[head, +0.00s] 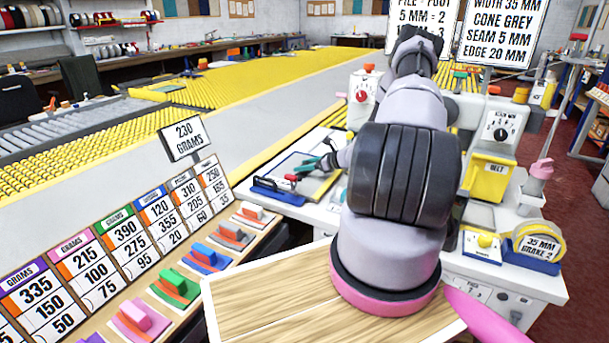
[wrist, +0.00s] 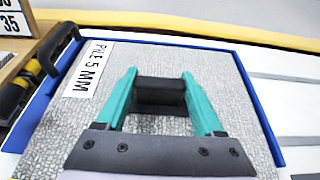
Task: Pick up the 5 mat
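The 5 mat is a grey, crackle-textured sheet (wrist: 236,110) with a white label reading PILE 5 MM. It lies flat inside a blue-rimmed tray (wrist: 262,113) and fills most of the wrist view. A dark block (wrist: 160,92) stands up from the mat's middle. In the head view my gripper (head: 318,163) is low over the tray (head: 277,194), partly hidden by my arm.
A black handle (wrist: 58,45) stands at the tray's left edge. The white bench continues right of the tray. In the head view, coloured blocks (head: 175,286) and number cards (head: 75,262) line the left side. A yellow belt box (head: 488,180) and a tape roll (head: 540,240) are at the right.

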